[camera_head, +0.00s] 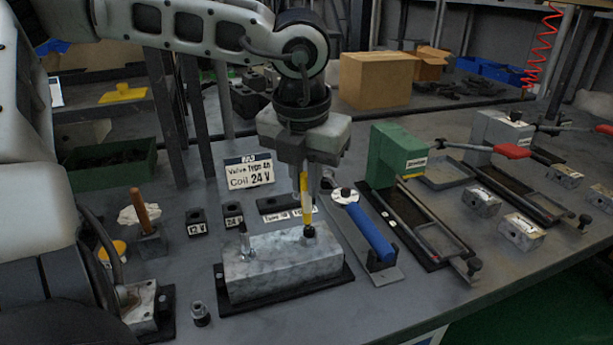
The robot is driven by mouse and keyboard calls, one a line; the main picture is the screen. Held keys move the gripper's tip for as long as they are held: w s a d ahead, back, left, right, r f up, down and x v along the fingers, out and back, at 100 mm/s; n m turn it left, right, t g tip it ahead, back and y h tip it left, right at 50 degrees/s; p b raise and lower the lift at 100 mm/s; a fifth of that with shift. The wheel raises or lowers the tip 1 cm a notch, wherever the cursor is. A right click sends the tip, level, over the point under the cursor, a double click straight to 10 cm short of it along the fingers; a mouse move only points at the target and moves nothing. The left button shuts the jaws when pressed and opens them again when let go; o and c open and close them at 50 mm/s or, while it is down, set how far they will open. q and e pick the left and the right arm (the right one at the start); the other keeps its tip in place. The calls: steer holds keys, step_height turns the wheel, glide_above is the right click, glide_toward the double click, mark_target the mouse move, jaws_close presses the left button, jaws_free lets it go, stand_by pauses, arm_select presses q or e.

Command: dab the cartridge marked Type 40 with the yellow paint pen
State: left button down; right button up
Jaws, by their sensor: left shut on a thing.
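My left gripper (306,168) points down and is shut on the yellow paint pen (306,203). The pen stands nearly upright over the right part of the grey valve block (285,266). Its lower end meets a small dark piece (309,231) at the block's top; whether that is the pen's tip or a cartridge, I cannot tell. A silver cartridge (244,240) stands up from the block's left part. A sign (249,171) behind reads Valve Type 40, Coil 24 V. A dark rack (275,203) with a Type label is partly hidden behind the pen. My right gripper is not in view.
Coils marked 12 V (196,222) and 24 V (233,215) stand behind the block. A blue-handled tool (370,232) lies close to its right. A green press (396,155) and several small metal blocks are farther right. A wooden-handled tool (142,210) stands at left.

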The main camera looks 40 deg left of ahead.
arm_select(q)
steer(key=shift+r+p, duration=1.4)
steer(key=shift+r, duration=1.85)
